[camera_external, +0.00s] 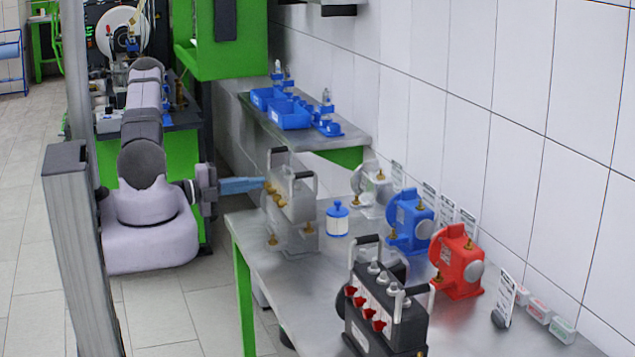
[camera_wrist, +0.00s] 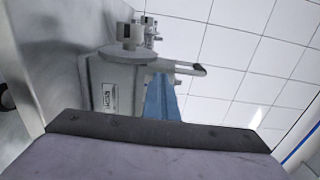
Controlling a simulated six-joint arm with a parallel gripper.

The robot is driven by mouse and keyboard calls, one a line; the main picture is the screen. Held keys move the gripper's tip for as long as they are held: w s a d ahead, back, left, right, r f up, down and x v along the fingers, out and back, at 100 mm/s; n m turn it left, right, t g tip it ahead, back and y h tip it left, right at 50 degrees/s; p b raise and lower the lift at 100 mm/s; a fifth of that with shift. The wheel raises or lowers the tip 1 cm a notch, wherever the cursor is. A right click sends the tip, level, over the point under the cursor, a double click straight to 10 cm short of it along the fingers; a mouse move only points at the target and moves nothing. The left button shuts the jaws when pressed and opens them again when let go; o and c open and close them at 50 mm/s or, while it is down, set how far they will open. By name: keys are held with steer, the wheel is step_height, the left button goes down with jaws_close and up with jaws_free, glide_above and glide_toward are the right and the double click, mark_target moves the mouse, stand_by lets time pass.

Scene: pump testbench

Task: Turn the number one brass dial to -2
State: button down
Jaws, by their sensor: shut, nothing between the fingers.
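No numbers or scale marks are readable, so I cannot tell which dial is number one. My gripper (camera_external: 263,184), with blue fingers, is shut and empty, its tips at the upper brass dials. I cannot tell whether they touch. In the wrist view the blue fingers (camera_wrist: 163,95) point at the grey unit (camera_wrist: 108,90), and the dials are hidden.
A black unit with red knobs (camera_external: 366,310) stands at the near end of the bench (camera_external: 310,290). A blue-and-white canister (camera_external: 337,219), a blue pump (camera_external: 410,222) and a red pump (camera_external: 457,262) stand to the right. A tiled wall (camera_external: 540,140) runs behind.

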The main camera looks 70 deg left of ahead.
steer(key=shift+d+f, duration=0.15)
steer(key=shift+d, duration=0.05)
steer(key=shift+a+p, duration=0.35)
steer(key=shift+a, duration=0.1)
steer(key=shift+s, duration=0.15)
steer(key=s+p, duration=0.1)
steer(key=s, duration=0.4)
steer(key=shift+s, duration=0.4)
